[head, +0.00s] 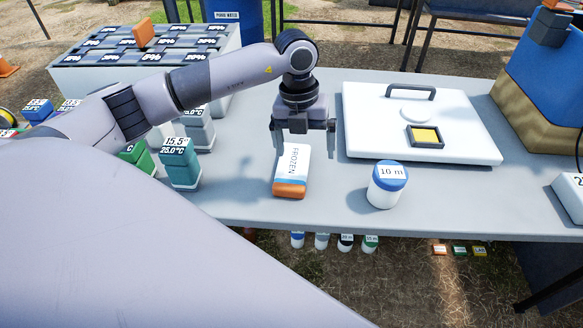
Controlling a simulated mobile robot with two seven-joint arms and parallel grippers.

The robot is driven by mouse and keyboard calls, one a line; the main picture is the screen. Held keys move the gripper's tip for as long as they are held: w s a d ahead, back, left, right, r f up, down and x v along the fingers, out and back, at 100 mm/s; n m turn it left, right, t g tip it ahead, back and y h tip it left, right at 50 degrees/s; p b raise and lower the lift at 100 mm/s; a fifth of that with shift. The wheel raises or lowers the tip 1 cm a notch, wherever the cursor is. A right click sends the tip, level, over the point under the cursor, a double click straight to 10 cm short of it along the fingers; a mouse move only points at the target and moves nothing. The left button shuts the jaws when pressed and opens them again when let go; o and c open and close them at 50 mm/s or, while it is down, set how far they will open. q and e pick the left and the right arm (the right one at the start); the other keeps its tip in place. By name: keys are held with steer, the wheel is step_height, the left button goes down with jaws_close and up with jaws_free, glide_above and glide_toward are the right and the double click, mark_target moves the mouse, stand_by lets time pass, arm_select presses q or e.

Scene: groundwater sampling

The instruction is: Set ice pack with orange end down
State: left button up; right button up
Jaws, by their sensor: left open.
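The ice pack (291,170) is white with the word FROZEN on it and an orange end. It lies on the grey table, its orange end toward the table's front edge. My left gripper (304,148) points down over the far, white end of the pack. Its fingers are spread, one to the left of the pack and one to the right. I cannot tell whether either finger touches it. My right gripper is not in view.
A white jar with a blue lid marked 10 m (386,184) stands right of the pack. A white lid-like panel with a handle (420,122) lies behind it. A blue cooler (545,75) is at the right.

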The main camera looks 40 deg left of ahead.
mark_target(293, 164)
arm_select(q)
steer(key=a+y, duration=0.1)
steer(key=a, duration=0.1)
steer(key=shift+a+f+n, duration=0.1)
steer(key=shift+a+n, duration=0.2)
steer(key=shift+a, duration=0.05)
steer(key=shift+a+f, duration=0.15)
steer(key=shift+f, duration=0.15)
steer(key=f, duration=0.6)
steer(key=shift+w+a+f, duration=0.15)
steer(key=shift+w+f, duration=0.1)
steer(key=shift+w, duration=0.05)
steer(key=shift+r, duration=0.1)
steer(key=c, duration=1.4)
